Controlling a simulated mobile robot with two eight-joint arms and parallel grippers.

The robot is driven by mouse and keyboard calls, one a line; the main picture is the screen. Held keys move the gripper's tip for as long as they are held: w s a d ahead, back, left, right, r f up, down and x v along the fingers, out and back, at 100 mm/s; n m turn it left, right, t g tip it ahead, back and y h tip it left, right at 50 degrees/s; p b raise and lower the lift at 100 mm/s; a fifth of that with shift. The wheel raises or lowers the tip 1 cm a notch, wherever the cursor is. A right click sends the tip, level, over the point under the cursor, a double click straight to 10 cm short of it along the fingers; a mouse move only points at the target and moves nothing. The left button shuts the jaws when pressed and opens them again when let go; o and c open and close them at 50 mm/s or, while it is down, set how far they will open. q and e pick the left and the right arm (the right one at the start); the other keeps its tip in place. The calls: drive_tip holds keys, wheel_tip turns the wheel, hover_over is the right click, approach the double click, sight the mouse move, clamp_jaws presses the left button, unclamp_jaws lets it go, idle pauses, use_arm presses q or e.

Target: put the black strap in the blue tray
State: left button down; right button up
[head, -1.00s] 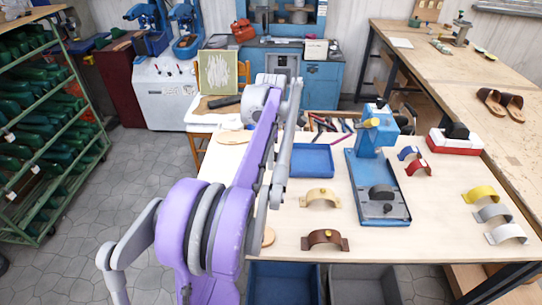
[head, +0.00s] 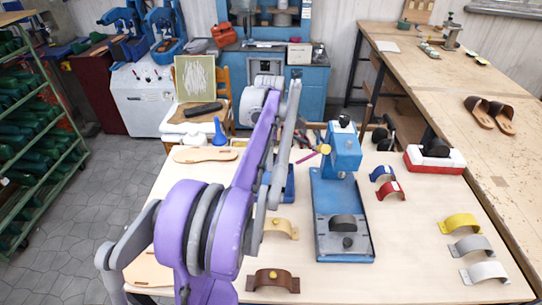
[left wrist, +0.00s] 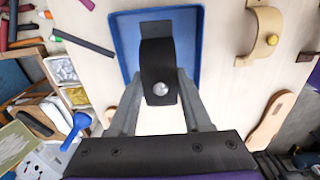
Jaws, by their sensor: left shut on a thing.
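The black strap (left wrist: 158,68) is in the left wrist view, a dark curved band with a round metal stud. My left gripper (left wrist: 160,102) is shut on it near the stud end. The blue tray (left wrist: 196,50) lies beyond the strap in that view, and the strap overlaps the tray in the picture. The height of the strap above the tray is hard to tell. In the head view the blue tray (head: 289,184) is mostly hidden behind my left arm, and the strap and left fingertips are not visible. My right gripper is not in view.
A tan strap (head: 282,228) and a brown strap (head: 273,283) lie near the tray. A blue press (head: 340,190) stands to its right. Blue, red, yellow, grey and white straps lie farther right. A blue funnel (left wrist: 75,129) and a sole (left wrist: 272,122) are nearby.

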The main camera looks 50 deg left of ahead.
use_arm(q)
wheel_tip(320, 180, down, 4)
drive_tip(key=shift+f+b, duration=0.2)
drive_tip(key=shift+b, duration=0.9)
drive_tip(key=shift+f+b, duration=0.65)
drive_tip(key=shift+f, duration=0.65)
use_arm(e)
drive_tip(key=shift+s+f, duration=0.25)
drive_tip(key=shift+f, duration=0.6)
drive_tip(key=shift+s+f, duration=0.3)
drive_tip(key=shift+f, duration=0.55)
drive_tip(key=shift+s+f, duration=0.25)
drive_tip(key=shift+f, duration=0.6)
use_arm(q)
drive_tip(key=shift+w+f, duration=0.1)
drive_tip(key=shift+f, duration=0.2)
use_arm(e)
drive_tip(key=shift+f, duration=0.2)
use_arm(q)
unclamp_jaws()
drive_tip(key=shift+r, duration=0.15)
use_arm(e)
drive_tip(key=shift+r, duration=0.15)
